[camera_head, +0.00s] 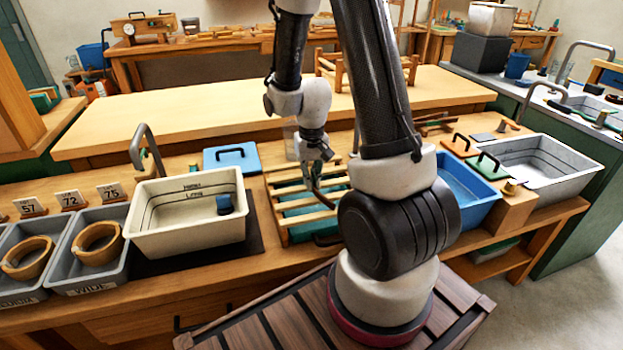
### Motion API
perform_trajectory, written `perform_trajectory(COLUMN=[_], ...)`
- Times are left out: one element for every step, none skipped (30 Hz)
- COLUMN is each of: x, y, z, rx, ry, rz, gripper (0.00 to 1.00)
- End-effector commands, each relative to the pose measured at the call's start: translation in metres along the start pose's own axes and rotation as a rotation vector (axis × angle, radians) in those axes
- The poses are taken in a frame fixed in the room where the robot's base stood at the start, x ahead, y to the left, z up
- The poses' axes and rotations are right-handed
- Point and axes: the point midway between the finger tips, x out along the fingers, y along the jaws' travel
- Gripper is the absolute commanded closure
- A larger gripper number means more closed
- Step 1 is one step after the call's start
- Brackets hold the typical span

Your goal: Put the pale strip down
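My gripper (318,157) points down over the wooden slatted rack (284,200) in the middle of the bench. A thin, curved brownish strip (319,190) hangs from between its fingers, with its lower end close above the slats. It looks like the pale strip, though it is small and partly in shade. I cannot tell whether its lower end touches the rack. My arm hides the rack's right side.
A cream basin (150,222) stands left of the rack, and a blue tub (470,190) stands right of it. A blue board (232,158) lies behind. The long pale table (200,117) behind is mostly clear.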

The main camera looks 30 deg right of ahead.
Motion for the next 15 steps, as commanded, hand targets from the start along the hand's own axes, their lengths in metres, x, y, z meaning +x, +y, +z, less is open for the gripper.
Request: perform_trajectory(x=[-0.0002,-0.0003,-0.0003,-0.0003,-0.0003,-0.0003,-0.0003,-0.0003,-0.0003,-0.0003,-0.0004,-0.0009,-0.0020,-0.0037,-0.0071], y=[0.0000,0.0000,0.0000,0.0000,0.0000,0.0000,0.0000,0.0000,0.0000,0.0000,0.0000,0.0000,0.0000,0.0000,0.0000], z=[0.0000,0.0000,0.0000,0.0001,0.0001,0.0001,0.0001,0.0001,0.0001,0.0001,0.0001,0.0000,0.0000,-0.0001,-0.0003], rx=[0.000,0.000,0.000,0.000,0.000,0.000,0.000,0.000,0.000,0.000,0.000,0.000,0.000,0.000,0.000], ry=[0.000,0.000,0.000,0.000,0.000,0.000,0.000,0.000,0.000,0.000,0.000,0.000,0.000,0.000,0.001], rz=[0.000,0.000,0.000,0.000,0.000,0.000,0.000,0.000,0.000,0.000,0.000,0.000,0.000,0.000,0.000], gripper=[0.85,0.80,0.73,0.73,0.73,0.73,0.73,0.73,0.73,0.73,0.73,0.73,0.73,0.73,0.73])
